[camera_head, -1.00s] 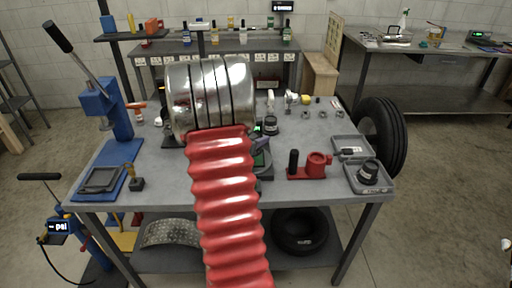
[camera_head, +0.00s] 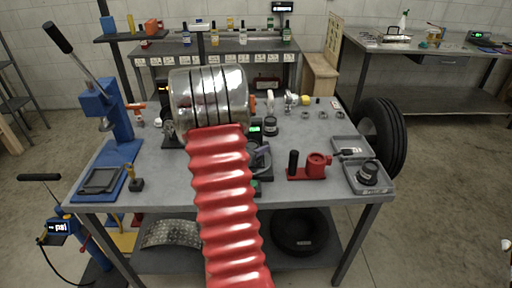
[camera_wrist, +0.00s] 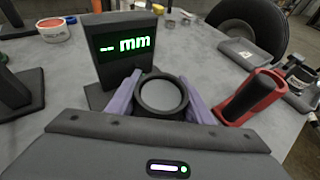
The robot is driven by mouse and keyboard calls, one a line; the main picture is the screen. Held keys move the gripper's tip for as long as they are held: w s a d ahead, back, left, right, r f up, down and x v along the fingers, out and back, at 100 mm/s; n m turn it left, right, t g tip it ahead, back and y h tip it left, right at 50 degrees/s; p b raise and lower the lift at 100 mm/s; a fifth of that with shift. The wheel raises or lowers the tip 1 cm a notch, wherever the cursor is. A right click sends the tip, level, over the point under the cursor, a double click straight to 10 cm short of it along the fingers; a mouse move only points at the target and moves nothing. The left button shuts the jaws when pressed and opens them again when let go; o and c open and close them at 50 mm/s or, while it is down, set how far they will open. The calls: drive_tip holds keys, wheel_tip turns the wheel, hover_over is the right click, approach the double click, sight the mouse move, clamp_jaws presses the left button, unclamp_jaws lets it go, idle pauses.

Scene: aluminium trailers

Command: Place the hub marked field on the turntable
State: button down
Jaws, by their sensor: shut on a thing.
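My gripper (camera_wrist: 160,108) has pale purple fingers shut on a dark round hub (camera_wrist: 162,92) with a grey top, seen from above in the wrist view. Any marking on this hub cannot be read. The hub is just in front of a dark display (camera_wrist: 125,48) reading "-- mm". In the head view my gripper (camera_head: 262,150) is partly behind my red arm, near the bench's middle. Another dark hub (camera_head: 270,126) stands behind it, and one (camera_head: 368,172) sits in the right tray. I cannot clearly pick out the turntable; it may be hidden by the gripper or hub.
A red fixture with a black handle (camera_head: 310,165) stands right of my gripper. Grey trays (camera_head: 352,147) lie at the bench's right edge. A blue press (camera_head: 108,120) stands on the left. Small rings and parts lie at the back right.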

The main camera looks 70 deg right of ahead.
drive_tip(key=c, duration=0.9)
unclamp_jaws()
drive_tip(key=shift+f, duration=0.1)
drive_tip(key=shift+w+a+r, duration=0.1)
drive_tip(key=shift+a+r, duration=0.2)
drive_tip(key=shift+a, duration=0.1)
drive_tip(key=v, duration=1.1)
